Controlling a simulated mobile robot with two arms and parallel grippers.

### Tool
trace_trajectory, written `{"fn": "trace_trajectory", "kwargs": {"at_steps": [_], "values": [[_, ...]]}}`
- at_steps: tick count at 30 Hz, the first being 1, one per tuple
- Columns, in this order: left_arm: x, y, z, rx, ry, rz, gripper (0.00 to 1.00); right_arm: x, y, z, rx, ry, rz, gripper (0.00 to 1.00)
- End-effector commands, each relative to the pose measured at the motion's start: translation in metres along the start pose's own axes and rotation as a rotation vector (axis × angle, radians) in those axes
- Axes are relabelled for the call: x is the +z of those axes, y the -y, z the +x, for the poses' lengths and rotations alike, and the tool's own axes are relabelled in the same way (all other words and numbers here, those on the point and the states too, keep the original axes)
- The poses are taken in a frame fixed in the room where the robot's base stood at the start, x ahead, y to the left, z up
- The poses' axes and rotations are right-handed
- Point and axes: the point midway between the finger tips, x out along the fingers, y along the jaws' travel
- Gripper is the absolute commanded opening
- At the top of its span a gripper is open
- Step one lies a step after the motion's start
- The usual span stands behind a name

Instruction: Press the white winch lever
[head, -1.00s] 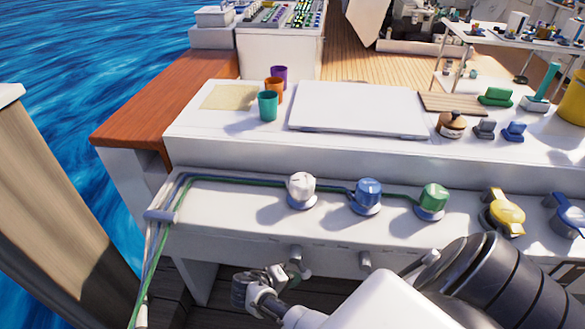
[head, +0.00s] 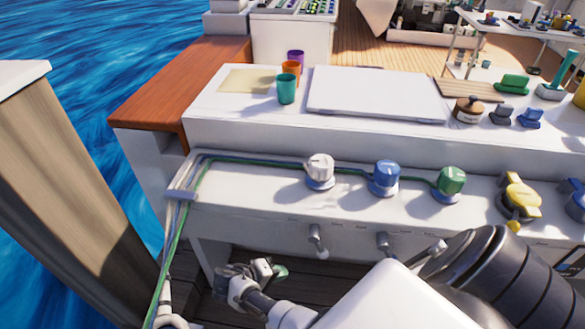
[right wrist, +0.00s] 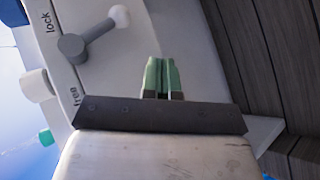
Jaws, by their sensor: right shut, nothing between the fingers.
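The white winch (head: 319,168) stands on the ledge, left of a blue winch (head: 384,178) and a green winch (head: 451,182). Its lever (head: 317,240) sits on the front panel below it. In the right wrist view the lever (right wrist: 88,35) has a grey arm and white knob, pointing out between the words "lock" and "free". My right gripper (head: 281,272) is below and left of the lever, apart from it. Its green fingertips (right wrist: 161,78) are together with nothing between them. My left gripper is out of view.
Another lever (head: 383,242) is to the right on the same panel. Green and blue lines (head: 240,160) run along the ledge. Cups (head: 286,88), a white board (head: 375,95) and a brown pot (head: 468,109) stand above. A wooden post (head: 60,190) is at the left.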

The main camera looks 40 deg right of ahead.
Motion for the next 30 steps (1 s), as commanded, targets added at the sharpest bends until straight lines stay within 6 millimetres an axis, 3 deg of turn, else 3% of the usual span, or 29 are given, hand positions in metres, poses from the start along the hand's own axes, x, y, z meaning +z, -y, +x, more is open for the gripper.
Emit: {"fn": "trace_trajectory", "kwargs": {"at_steps": [3,7,30], "values": [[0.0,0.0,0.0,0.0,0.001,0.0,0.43,-0.001,0.003,-0.016,-0.002,-0.001,-0.001,0.0],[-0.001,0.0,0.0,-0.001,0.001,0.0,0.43,-0.001,0.005,-0.024,-0.001,0.0,-0.001,0.0],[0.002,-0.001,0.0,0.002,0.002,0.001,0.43,-0.001,0.005,-0.024,0.0,0.001,-0.001,0.0]]}}
